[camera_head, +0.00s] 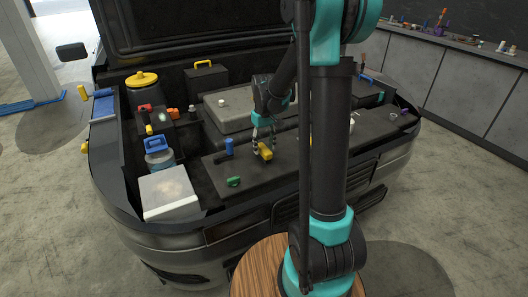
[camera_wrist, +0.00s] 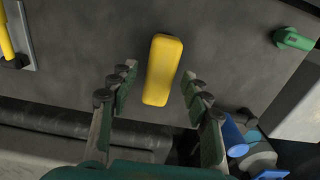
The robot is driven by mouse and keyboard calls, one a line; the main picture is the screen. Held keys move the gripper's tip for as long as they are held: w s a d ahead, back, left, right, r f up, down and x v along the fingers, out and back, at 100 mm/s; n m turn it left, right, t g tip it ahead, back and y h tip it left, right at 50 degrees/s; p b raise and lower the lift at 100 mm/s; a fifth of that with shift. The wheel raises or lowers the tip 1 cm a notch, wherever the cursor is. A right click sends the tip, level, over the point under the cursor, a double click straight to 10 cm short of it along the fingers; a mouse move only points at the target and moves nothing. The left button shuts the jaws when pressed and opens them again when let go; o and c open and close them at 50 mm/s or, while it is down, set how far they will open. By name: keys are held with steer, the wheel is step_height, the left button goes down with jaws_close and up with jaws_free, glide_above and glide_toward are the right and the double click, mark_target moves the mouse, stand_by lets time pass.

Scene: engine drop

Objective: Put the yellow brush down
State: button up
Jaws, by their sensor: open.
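The yellow brush (camera_head: 265,151) lies on the flat dark top of the engine block (camera_head: 270,178), near its middle. In the wrist view the brush (camera_wrist: 162,70) is a rounded yellow block on a dark grey surface; any bristles are hidden. My gripper (camera_head: 264,140) is over the brush. In the wrist view its two fingers stand apart, one on each side of the brush, with gaps showing between brush and fingers. My gripper (camera_wrist: 160,84) is open and holds nothing.
A white-topped box (camera_head: 168,190) is at the front left. A yellow-lidded container (camera_head: 142,80) stands behind. The dark surface in front of the brush looks clear.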

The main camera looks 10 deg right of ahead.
mark_target(265, 149)
steer(key=r, duration=0.5)
steer(key=s+r, duration=0.1)
steer(key=r, duration=0.2)
steer(key=shift+d+r, duration=0.1)
steer(key=shift+r, duration=0.2)
steer(key=s+d+f+m+t, duration=0.1)
steer(key=s+f, duration=0.4)
steer(key=s, duration=0.5)
steer(key=s+d+f+m+t, duration=0.2)
steer(key=s+f, duration=0.3)
steer(key=s, duration=0.6)
steer(key=shift+d+f+m+t, duration=0.2)
steer(key=shift+d+m+t, duration=0.1)
steer(key=shift+d+t, duration=0.25)
steer(key=shift+o, duration=0.5)
steer(key=shift+a, duration=0.15)
